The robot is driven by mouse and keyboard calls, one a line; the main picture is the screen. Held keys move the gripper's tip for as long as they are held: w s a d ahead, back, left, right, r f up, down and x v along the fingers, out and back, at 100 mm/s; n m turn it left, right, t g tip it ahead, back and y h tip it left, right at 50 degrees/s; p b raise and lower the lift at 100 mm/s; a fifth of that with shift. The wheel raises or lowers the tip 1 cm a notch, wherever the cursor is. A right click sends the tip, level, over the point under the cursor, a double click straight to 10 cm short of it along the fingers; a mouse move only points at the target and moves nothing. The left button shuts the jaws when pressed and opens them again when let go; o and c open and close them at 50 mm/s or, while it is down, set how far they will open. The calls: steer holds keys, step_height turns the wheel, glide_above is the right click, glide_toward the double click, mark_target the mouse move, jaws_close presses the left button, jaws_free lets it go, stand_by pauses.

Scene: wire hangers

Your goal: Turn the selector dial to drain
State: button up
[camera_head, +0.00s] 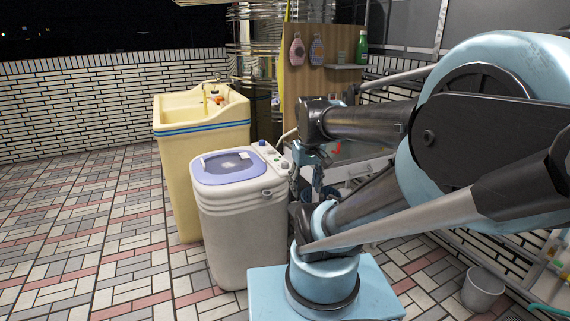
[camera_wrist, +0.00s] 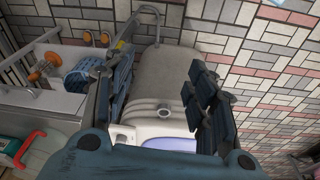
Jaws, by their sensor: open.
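A small cream washing machine (camera_head: 240,235) with a lavender lid (camera_head: 228,167) stands left of my arm. Its control panel (camera_head: 272,154) runs along the lid's right side and carries several small knobs, including a bluish one (camera_head: 262,143) and a pale one (camera_head: 284,164). I cannot tell which is the selector dial or read its marks. My gripper (camera_head: 308,170) is open and empty, pointing down just right of the panel. In the wrist view, my gripper's fingers (camera_wrist: 165,68) stand apart over the machine's cream side (camera_wrist: 165,82), with part of the lid (camera_wrist: 170,144) below.
A yellow sink (camera_head: 201,170) stands behind the washer. A metal sink (camera_wrist: 45,97) holding a blue basket (camera_wrist: 80,72) lies beside it on the right in the head view. A grey bucket (camera_head: 483,288) is at lower right. The tiled floor at left is clear.

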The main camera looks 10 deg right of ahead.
steer(key=w+r+n, duration=0.2)
steer(key=w+r, duration=0.4)
steer(key=w, duration=0.4)
steer(key=n+g, duration=0.2)
steer(key=n, duration=0.4)
glide_above(285, 162)
step_height(285, 162, down, 16)
steer(key=shift+f, duration=0.15)
steer(key=c, duration=1.1)
